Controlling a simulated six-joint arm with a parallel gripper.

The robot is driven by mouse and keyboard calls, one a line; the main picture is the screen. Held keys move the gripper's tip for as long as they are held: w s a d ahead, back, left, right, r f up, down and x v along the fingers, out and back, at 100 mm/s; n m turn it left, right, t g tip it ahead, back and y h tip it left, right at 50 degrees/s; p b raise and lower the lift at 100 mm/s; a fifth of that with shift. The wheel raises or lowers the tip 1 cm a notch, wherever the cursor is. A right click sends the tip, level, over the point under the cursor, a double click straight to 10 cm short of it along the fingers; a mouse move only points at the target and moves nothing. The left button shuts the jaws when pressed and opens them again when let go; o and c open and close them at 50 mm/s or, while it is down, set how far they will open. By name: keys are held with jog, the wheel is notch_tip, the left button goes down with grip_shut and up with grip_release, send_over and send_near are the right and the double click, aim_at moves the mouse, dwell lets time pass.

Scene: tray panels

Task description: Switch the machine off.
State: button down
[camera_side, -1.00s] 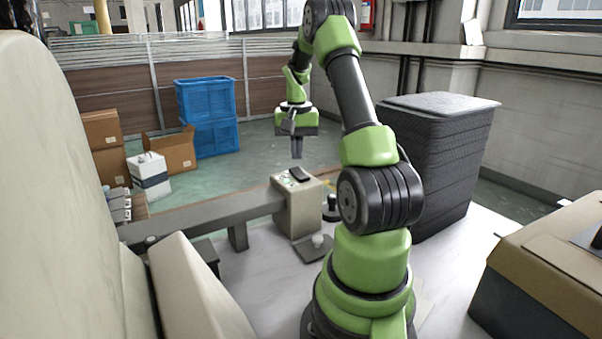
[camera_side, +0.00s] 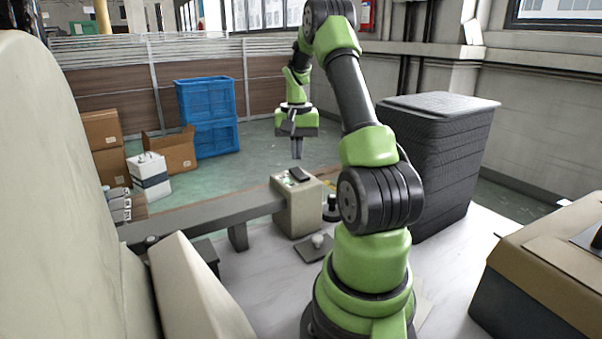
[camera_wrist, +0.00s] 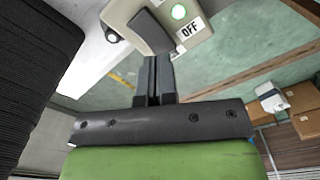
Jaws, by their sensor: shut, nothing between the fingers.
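The machine's control box (camera_side: 297,207) is beige and stands on the white table at the end of a grey rail. A dark rocker switch (camera_side: 299,174) sits on its top. In the wrist view the switch (camera_wrist: 151,32) is a dark tilted paddle beside a lit green lamp (camera_wrist: 179,12) and a white label reading OFF (camera_wrist: 189,30). My gripper (camera_side: 296,157) points down above the box in the side view, with a gap between fingertips and switch. In the wrist view its fingers (camera_wrist: 154,62) are together, empty, and overlap the switch's lower edge in the picture.
A small dark plate with a pale knob (camera_side: 318,240) lies before the box, and a dark knob (camera_side: 332,205) stands to its right. A stack of dark trays (camera_side: 432,165) rises at right. Blue crates (camera_side: 208,118) and cardboard boxes stand on the floor behind.

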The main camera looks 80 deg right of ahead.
aim_at(297, 169)
jog(key=shift+f, duration=1.55)
dwell(0.4)
jog(key=shift+r, duration=3.55)
